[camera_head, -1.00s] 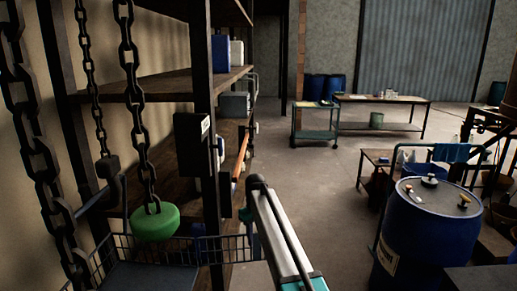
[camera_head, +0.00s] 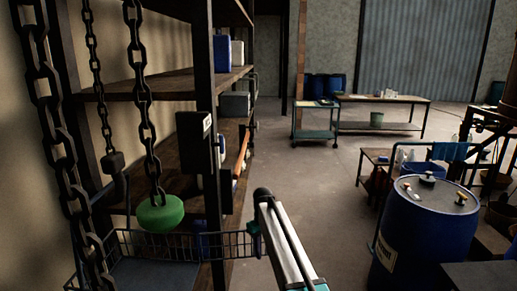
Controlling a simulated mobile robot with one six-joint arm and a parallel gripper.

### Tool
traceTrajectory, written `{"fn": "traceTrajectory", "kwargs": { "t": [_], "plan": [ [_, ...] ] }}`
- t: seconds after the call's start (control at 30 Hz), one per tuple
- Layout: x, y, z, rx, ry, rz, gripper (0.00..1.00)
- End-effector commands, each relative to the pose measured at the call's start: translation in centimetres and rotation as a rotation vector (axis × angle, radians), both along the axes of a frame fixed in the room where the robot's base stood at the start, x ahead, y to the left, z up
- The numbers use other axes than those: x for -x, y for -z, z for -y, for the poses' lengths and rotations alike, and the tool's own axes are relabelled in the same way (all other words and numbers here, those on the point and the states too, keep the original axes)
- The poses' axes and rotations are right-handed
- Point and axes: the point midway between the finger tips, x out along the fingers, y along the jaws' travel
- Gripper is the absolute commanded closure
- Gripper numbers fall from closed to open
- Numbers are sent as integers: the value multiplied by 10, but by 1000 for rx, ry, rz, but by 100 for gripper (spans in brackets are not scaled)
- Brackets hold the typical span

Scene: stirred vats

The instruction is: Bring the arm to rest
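One link of my arm (camera_head: 285,240), silver with a black tube and teal at its lower end, rises from the bottom centre of the head view. Its dark upper end stands in front of the aisle beside the shelving. My gripper cannot be made out in this view, so its fingers and anything in them are hidden. A small teal part (camera_head: 254,238) shows just left of the link, by the end of a wire basket; I cannot tell what it belongs to.
Left are hanging chains (camera_head: 133,60), a green ball (camera_head: 160,214), a wire basket (camera_head: 225,246) and wooden shelving (camera_head: 165,84). Right stands a blue drum (camera_head: 425,235) by a small table (camera_head: 377,156). A workbench (camera_head: 385,99) and cart (camera_head: 315,121) stand behind. The middle floor is clear.

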Motion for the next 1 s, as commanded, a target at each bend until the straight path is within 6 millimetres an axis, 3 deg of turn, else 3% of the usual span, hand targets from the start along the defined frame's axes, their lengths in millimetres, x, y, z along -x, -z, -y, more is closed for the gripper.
{"fn": "traceTrajectory", "kwargs": {
  "t": [0.17, 0.37, 0.7, 1.0],
  "plan": [
    [20, 41, 16, 9, 15, -49, 69],
    [63, 102, 41, 21, 39, -128, 69],
    [155, 198, 80, 38, 86, -247, 69],
    [248, 264, 108, 52, 146, -335, 69]
  ]
}}
